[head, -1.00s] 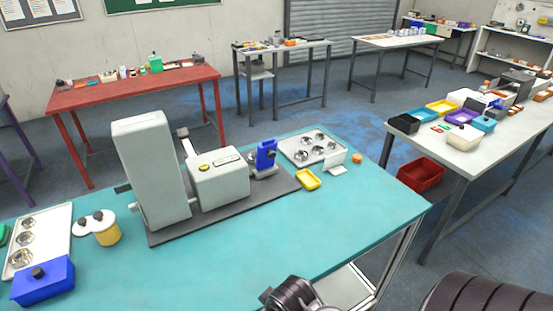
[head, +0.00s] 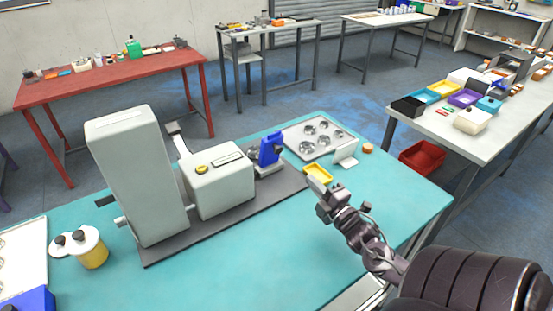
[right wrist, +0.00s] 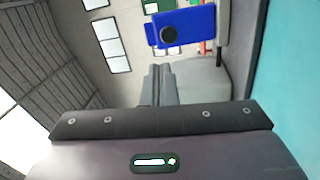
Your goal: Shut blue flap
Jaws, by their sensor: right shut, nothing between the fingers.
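The blue flap (head: 271,148) stands upright on a small grey fixture (head: 268,170) at the right end of the white-grey machine (head: 215,187). In the right wrist view the blue flap (right wrist: 198,27) shows at the top with a dark round knob. My right gripper (head: 318,186) is in front and to the right of the flap, apart from it, and overlaps the yellow tray in the head view. Its fingers (right wrist: 158,68) are shut together and empty, below the flap in the wrist picture. My left gripper is not in view.
A small yellow tray (head: 319,172), a metal tray with round cups (head: 300,139), a white stand (head: 345,153) and an orange piece (head: 367,148) lie right of the fixture. A yellow jar (head: 94,254) stands at left. The front of the teal table (head: 255,270) is clear.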

